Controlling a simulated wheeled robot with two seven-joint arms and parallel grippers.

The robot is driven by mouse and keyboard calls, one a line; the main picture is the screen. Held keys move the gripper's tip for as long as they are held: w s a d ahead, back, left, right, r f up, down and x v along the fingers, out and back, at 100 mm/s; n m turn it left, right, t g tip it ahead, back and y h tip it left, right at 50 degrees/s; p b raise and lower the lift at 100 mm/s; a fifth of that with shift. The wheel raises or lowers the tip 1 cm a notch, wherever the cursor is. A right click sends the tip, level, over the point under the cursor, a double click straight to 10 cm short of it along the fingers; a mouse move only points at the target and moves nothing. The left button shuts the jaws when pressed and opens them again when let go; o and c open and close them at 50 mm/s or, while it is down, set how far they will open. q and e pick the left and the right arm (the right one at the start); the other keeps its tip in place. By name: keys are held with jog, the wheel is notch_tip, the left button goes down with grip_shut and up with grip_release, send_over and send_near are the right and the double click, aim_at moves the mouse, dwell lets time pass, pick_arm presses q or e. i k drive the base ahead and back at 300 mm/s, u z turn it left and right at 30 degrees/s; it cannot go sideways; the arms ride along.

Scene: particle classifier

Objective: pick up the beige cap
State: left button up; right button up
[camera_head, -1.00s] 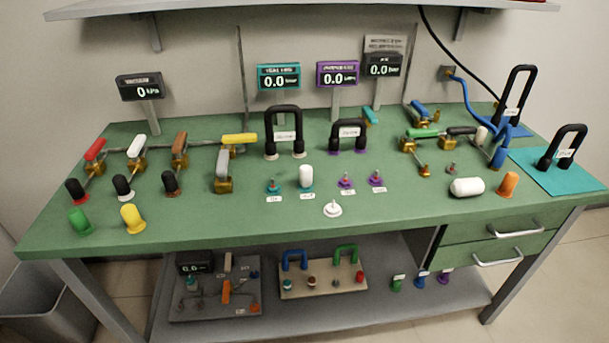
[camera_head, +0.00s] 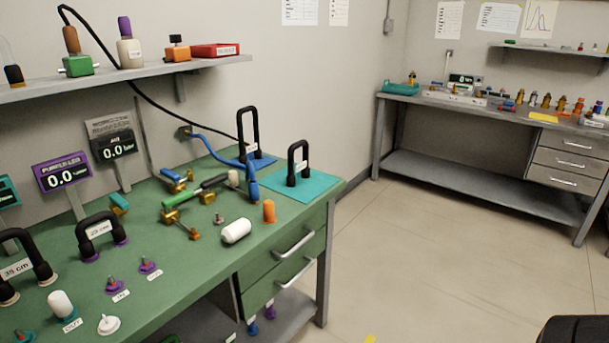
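A small cream-beige cap (camera_head: 233,178) stands upright on the green bench, behind the black handle of a valve and left of the blue hose. Its lower part is partly hidden. A larger white cap (camera_head: 236,231) lies on its side nearer the bench edge. Another white cap (camera_head: 61,305) stands upright at lower left. I cannot tell for certain from colour alone which of these is the beige one.
An orange cap (camera_head: 268,211) stands near the right edge of the green bench (camera_head: 180,285). Black hoops stand on the teal mat (camera_head: 318,186) and elsewhere. A shelf (camera_head: 120,83) overhangs at upper left. Open floor (camera_head: 420,250) lies right of the bench, before a second workbench (camera_head: 487,101).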

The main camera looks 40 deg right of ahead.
aim_at(233, 174)
jog(key=z, duration=2.4)
jog(key=i, duration=3.1)
jog(key=u, duration=3.5)
jog(key=i, duration=0.2)
